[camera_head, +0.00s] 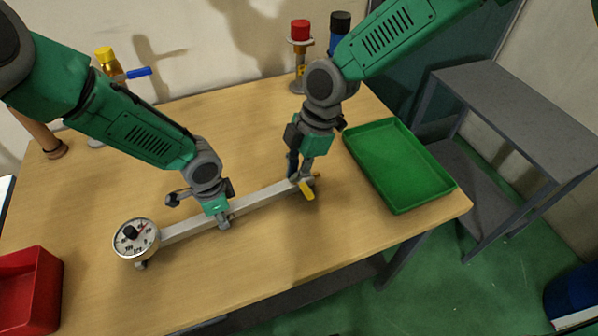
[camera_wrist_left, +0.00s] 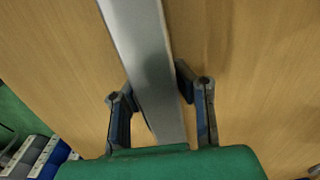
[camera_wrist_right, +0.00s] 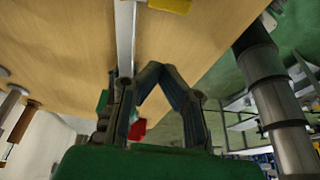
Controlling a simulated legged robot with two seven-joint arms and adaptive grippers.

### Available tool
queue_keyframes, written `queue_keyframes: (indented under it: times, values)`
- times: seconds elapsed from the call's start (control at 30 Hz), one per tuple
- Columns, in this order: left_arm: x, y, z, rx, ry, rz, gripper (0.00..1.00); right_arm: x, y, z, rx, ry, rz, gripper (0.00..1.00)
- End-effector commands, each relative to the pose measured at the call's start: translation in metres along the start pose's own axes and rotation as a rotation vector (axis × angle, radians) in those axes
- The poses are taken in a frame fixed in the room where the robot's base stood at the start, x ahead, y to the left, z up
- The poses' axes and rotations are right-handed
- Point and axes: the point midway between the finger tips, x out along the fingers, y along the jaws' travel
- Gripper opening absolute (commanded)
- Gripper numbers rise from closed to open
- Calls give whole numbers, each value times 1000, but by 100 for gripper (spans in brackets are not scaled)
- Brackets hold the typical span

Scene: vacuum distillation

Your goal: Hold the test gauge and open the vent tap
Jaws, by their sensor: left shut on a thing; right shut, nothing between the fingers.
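The test gauge is a round white dial (camera_head: 136,239) at the left end of a long grey metal bar (camera_head: 262,199) above the table. My left gripper (camera_head: 224,222) is shut on this bar, right of the dial. The left wrist view shows the bar (camera_wrist_left: 146,60) running between its fingers. The vent tap's yellow handle (camera_head: 307,190) is at the bar's right end, pointing down and right; it also shows at the top of the right wrist view (camera_wrist_right: 170,5). My right gripper (camera_head: 296,177) is shut and empty beside this end. Whether it touches the tap cannot be told.
A green tray (camera_head: 447,188) lies at the table's right side, and a red bin (camera_head: 32,290) at its left front. A red-capped stand (camera_head: 300,60) and a yellow-topped valve with a blue lever (camera_head: 137,73) stand at the back. The front middle is clear.

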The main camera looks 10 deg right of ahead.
Motion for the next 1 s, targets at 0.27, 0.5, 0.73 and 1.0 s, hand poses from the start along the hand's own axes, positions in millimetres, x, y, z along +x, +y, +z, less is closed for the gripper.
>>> queue_keyframes:
  times: [0.27, 0.5, 0.73, 1.0]
  values:
    - [-1, 0, -1, 0, 0, -1, 0, 62, -1, 0, -1, 0, -3, 0]
    - [-1, 0, -1, 0, 0, -2, 0, 71, 0, 23, 4, 0, 1, 0]
    - [-1, 0, -1, 0, 0, -1, 0, 65, 0, 38, 1, 0, 0, 0]
    - [-1, 0, 0, 0, 0, -1, 0, 65, 0, 39, 0, -1, 0, 0]
